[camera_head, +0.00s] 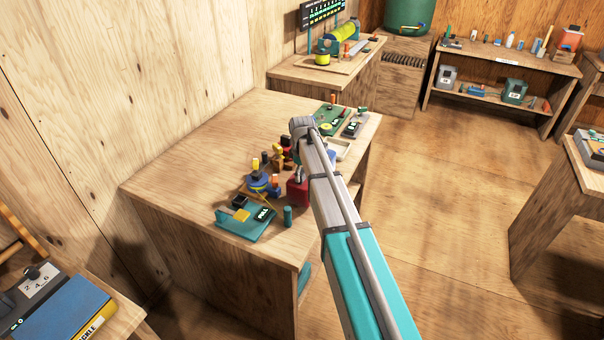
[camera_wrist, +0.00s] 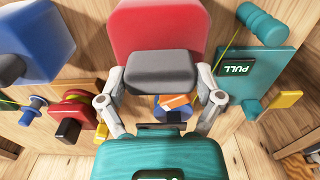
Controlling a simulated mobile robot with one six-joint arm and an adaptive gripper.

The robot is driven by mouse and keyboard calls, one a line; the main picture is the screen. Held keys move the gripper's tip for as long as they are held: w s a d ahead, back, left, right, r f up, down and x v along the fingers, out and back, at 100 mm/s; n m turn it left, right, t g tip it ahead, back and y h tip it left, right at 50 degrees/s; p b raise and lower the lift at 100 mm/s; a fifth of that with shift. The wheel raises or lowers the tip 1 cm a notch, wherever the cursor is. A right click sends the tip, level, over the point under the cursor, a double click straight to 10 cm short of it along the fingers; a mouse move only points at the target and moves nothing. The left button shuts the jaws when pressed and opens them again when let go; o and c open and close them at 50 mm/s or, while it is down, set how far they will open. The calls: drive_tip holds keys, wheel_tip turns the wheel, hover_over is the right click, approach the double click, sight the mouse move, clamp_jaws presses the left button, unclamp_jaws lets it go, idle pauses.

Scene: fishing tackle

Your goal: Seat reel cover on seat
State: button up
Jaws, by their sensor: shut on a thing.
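My gripper (camera_wrist: 162,82) has its two grey fingers closed on the sides of a rounded grey grip. The grip is joined to a red block, which I take to be the reel cover (camera_wrist: 158,25). In the head view the red reel cover (camera_head: 297,191) shows over the front right of the workbench, partly hidden by my arm. I cannot tell whether it touches the bench. The seat cannot be made out for sure. A blue round piece with an orange block (camera_wrist: 176,101) shows between the fingers in the wrist view, partly hidden by my gripper.
A teal PULL box (camera_head: 247,222) stands at the bench's front edge, with a teal cylinder (camera_head: 288,216) beside it. A round blue piece (camera_head: 260,182) and several small parts crowd the middle. A green tray (camera_head: 326,120) lies behind. The bench's left side (camera_head: 185,170) is clear.

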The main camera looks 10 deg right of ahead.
drive_tip(key=shift+f+b, duration=0.8)
drive_tip(key=shift+f, duration=0.05)
drive_tip(key=o, duration=1)
drive_tip(key=shift+r, duration=0.2)
wheel_tip(320, 180, up, 15)
drive_tip(key=p, duration=1.5)
drive_tip(key=shift+f, duration=0.2)
drive_tip(key=s+f+m+b, duration=0.2)
drive_tip(key=s+m, duration=0.3)
drive_tip(key=s, duration=0.9)
drive_tip(key=s+d+f+m+b, duration=0.1)
drive_tip(key=s+m, duration=0.4)
drive_tip(key=s, duration=1)
drive_tip(key=shift+d+f+m+b, duration=0.25)
drive_tip(key=shift+f+m+b, duration=0.1)
drive_tip(key=shift+m+b, duration=0.05)
